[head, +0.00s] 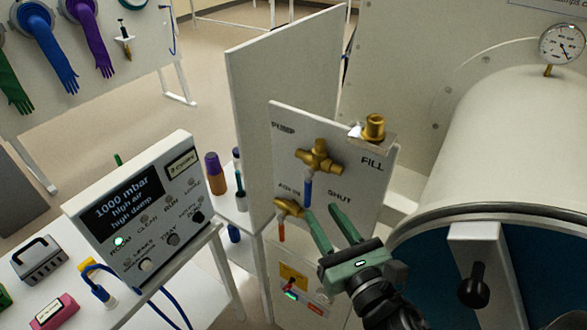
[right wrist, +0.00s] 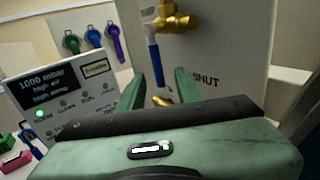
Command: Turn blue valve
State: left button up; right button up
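The blue valve is a brass fitting (head: 318,157) on an upright white panel, with a blue lever (head: 307,190) hanging straight down. Labels on the panel include "FILL" and "SHUT". My right gripper (head: 319,211) is open, its two green fingers pointing up at the lever's lower end. In the right wrist view the blue lever (right wrist: 155,62) appears between the fingers of my gripper (right wrist: 158,80); I cannot tell whether it touches either one. My left gripper is not in view.
A second brass valve (head: 288,208) with an orange-red lever sits just below. A control box (head: 134,210) reading "1000 mbar" stands at left. A large white cylinder (head: 510,145) with a blue-faced end is close on the right. A tall divider panel (head: 280,85) rises behind.

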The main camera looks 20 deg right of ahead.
aim_at(309, 195)
jog(key=shift+w+a+r, duration=0.25)
jog(key=shift+r, duration=0.2)
jog(key=w+p, duration=0.2)
jog(key=w, duration=0.4)
jog(key=shift+w+a, duration=0.1)
jog(key=shift+a, duration=0.05)
jog(key=shift+w+f, duration=0.1)
jog(key=shift+w, duration=0.1)
grip_shut()
dwell(0.8)
